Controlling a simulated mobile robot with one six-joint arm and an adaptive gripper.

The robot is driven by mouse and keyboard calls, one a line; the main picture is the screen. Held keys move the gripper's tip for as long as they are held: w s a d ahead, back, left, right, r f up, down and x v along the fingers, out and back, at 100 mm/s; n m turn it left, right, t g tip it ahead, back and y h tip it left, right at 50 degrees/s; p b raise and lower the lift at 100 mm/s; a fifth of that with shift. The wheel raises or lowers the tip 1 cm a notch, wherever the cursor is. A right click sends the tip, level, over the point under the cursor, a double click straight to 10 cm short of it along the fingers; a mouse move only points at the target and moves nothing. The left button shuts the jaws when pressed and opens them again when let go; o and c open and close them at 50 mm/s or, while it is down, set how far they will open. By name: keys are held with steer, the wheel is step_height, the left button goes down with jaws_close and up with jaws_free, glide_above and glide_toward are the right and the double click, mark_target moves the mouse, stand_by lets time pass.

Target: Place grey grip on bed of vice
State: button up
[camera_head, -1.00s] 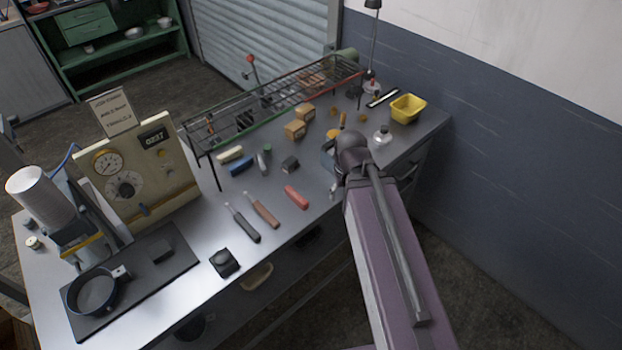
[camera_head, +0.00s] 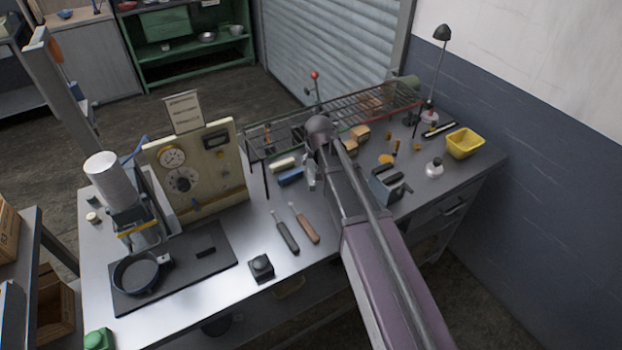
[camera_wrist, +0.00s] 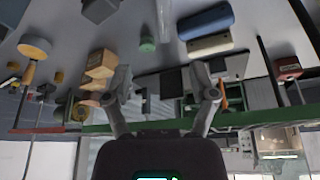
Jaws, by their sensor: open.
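My gripper (camera_wrist: 163,88) is open and empty in the wrist view, which looks upside down across the bench. A dark grey block (camera_wrist: 100,8), which may be the grey grip, is cut off by the top edge there, apart from my fingers. A green grip (camera_wrist: 147,45), a blue grip (camera_wrist: 205,20) and a cream grip (camera_wrist: 208,43) lie nearby. In the head view my arm hides the grey block, and only part of my gripper (camera_head: 310,172) shows. A blue-grey device with dark jaws, probably the vice (camera_head: 384,190), stands right of my arm.
A wire rack (camera_head: 350,115) runs along the back of the bench. Cardboard boxes (camera_wrist: 97,65) stand near my left finger in the wrist view. Two handled tools (camera_head: 287,235), a black knobbed block (camera_head: 261,268) and a yellow bin (camera_head: 465,143) are on the bench. Its front middle has free room.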

steer(key=shift+w+a, duration=0.2)
steer(key=shift+a, duration=0.25)
steer(key=b, duration=0.7)
glide_above(311, 176)
steer(key=s, duration=0.3)
steer(key=f, duration=0.6)
steer(key=shift+w+d+f, duration=0.15)
steer(key=shift+d+f, duration=0.05)
steer(key=shift+f, duration=0.1)
steer(key=shift+w+f+b, duration=0.3)
steer(key=shift+f+b, duration=0.15)
steer(key=shift+f, duration=0.15)
steer(key=b+x, duration=0.3)
steer(key=shift+w+f, duration=0.25)
steer(key=shift+w, duration=0.05)
steer(key=shift+b+x, duration=0.75)
steer(key=shift+b, duration=0.1)
steer(key=shift+f, duration=0.25)
